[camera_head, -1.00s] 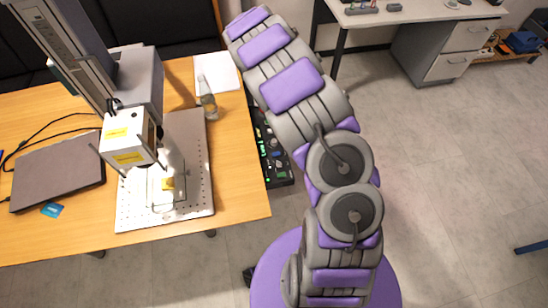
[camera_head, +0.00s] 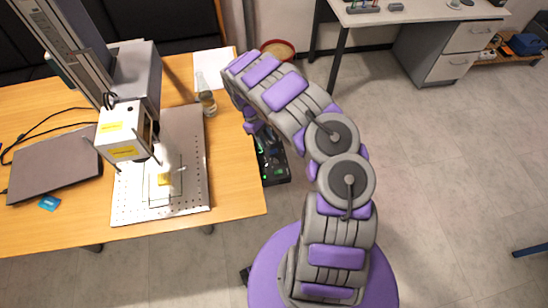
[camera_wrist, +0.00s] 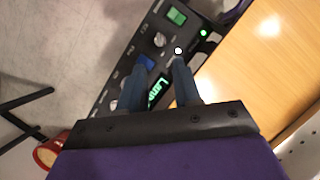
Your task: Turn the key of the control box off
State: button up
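The control box (camera_head: 273,167) is a dark panel beside the table's right edge in the head view, partly hidden by my arm. In the wrist view the control box (camera_wrist: 115,78) shows a lit green switch (camera_wrist: 177,16), a small green light (camera_wrist: 203,33), round knobs (camera_wrist: 160,40) and a lit green display (camera_wrist: 157,92). My gripper (camera_wrist: 162,62) is over the panel, its two fingers apart with nothing visible between them. A small white round spot (camera_wrist: 178,51) shows at the right fingertip. I cannot tell which part is the key; the fingers may hide it.
The wooden table (camera_head: 235,185) holds the laser marker (camera_head: 125,130), its perforated plate (camera_head: 190,195), a laptop (camera_head: 52,165) and a bottle (camera_head: 206,98). A red-rimmed bin (camera_head: 278,46) stands behind my arm.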

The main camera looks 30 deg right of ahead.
aim_at(276, 161)
jog(key=b+x, duration=0.2)
jog(key=x, duration=0.8)
jog(key=shift+s+d+f, duration=0.15)
jog(key=shift+f, duration=0.2)
grip_shut()
